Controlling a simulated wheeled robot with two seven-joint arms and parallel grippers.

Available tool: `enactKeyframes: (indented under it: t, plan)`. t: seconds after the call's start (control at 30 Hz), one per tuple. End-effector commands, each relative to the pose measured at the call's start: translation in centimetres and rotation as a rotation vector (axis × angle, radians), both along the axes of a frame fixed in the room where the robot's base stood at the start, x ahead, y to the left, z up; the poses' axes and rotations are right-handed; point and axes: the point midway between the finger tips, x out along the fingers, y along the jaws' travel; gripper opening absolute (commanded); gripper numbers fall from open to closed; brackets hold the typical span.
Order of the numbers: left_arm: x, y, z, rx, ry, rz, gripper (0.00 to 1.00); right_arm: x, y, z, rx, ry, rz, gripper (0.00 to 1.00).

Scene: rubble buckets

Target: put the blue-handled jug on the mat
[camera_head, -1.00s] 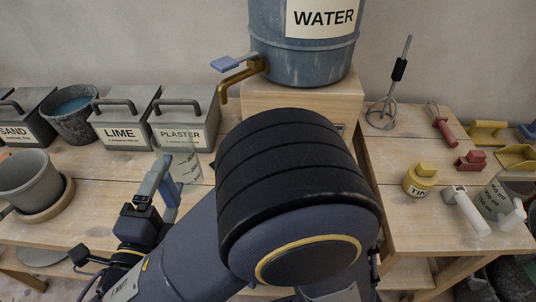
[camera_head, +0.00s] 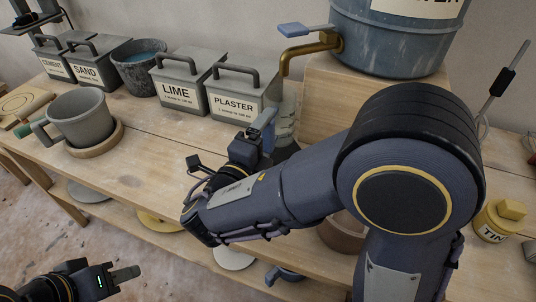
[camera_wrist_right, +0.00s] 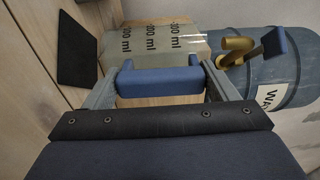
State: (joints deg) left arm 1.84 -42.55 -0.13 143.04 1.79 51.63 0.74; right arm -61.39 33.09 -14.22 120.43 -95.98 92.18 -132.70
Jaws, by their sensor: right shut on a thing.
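The clear jug (camera_wrist_right: 155,45) with dark volume print fills the upper middle of the right wrist view. Its blue handle (camera_wrist_right: 158,82) is between the fingers of my right gripper (camera_wrist_right: 160,88), which is shut on it. In the head view the jug (camera_head: 286,122) is partly hidden behind my right gripper (camera_head: 262,130), below the brass tap. A dark square mat (camera_wrist_right: 76,48) lies on the wood beside the jug; its dark edge shows behind my arm in the head view (camera_head: 284,154). My left gripper (camera_head: 124,273) is low at the left, away from the table; its finger gap is unclear.
The water barrel (camera_head: 385,45) with its tap (camera_head: 305,48) stands on a wooden block (camera_head: 330,95). The plaster bin (camera_head: 235,100) and lime bin (camera_head: 180,85) stand close left of the jug. A grey handled pot (camera_head: 82,115) sits further left. Bare tabletop lies between.

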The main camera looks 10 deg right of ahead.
Motion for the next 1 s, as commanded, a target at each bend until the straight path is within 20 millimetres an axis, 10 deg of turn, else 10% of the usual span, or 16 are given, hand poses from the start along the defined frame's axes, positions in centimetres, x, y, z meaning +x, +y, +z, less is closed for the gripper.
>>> enactKeyframes:
  t: [0.43, 0.87, 0.9, 1.0]
  plan:
    - [0.0, 0.0, -2.4, 0.000, 0.000, 0.000, 0.36, 0.9, -0.8, -4.6, -0.004, 0.002, 0.002, 0.33]
    - [0.0, 0.0, -2.0, 0.000, 0.000, 0.000, 0.36, 0.9, -0.7, -4.9, -0.001, 0.000, 0.003, 0.33]
    - [0.0, 0.0, -2.0, 0.000, 0.000, 0.000, 0.36, 0.9, -0.7, -4.9, 0.000, 0.000, 0.003, 0.85]
    - [0.0, 0.0, -2.1, 0.000, 0.000, 0.000, 0.36, 0.9, -0.7, -4.9, 0.000, 0.000, 0.003, 0.98]
